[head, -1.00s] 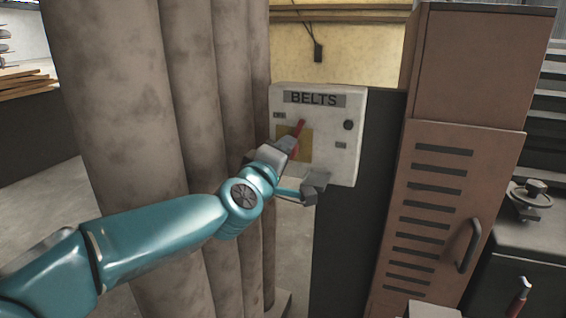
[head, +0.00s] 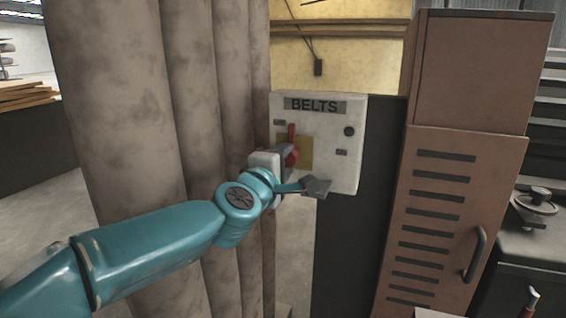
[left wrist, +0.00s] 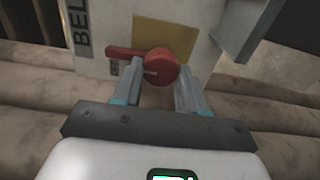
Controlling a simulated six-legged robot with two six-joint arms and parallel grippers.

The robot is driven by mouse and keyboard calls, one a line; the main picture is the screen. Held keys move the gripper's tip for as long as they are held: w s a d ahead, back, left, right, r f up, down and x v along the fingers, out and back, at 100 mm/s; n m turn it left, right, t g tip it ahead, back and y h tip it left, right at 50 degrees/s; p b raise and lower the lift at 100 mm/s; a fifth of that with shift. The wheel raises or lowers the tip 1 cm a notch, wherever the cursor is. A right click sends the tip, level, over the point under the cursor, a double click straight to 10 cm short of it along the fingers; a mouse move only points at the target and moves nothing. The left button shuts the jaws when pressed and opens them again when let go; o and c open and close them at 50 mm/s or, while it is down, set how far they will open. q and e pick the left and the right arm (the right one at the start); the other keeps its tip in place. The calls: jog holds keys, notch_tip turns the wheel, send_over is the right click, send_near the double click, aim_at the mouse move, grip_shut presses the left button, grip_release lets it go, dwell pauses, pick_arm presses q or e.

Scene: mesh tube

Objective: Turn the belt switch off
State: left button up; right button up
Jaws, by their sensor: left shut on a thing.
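The red belt switch (head: 291,137) is on a pale panel (head: 340,171) labelled BELTS, in front of a yellow plate. Its handle points straight up in the head view. In the left wrist view the red switch (left wrist: 162,68) lies with its handle toward the left, along the panel. My left gripper (head: 285,156) reaches the panel from the left. It also shows in the left wrist view (left wrist: 160,78), with its fingers on both sides of the round red hub, shut on it. The fingers partly hide the hub in the head view. My right gripper is not in view.
Thick mottled pipes (head: 120,110) stand close on the left, behind my left arm. A brown vented locker (head: 470,70) stands right of the panel. A dark knob (head: 349,131) sits on the panel's right side.

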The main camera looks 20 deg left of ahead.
pick_arm(q)
jog(key=o, duration=1.1)
jog(key=shift+c, duration=0.2)
jog(key=s+p, duration=0.1)
jog(key=s, duration=1.5)
jog(key=shift+s+a, duration=0.15)
jog(key=shift+a, duration=0.15)
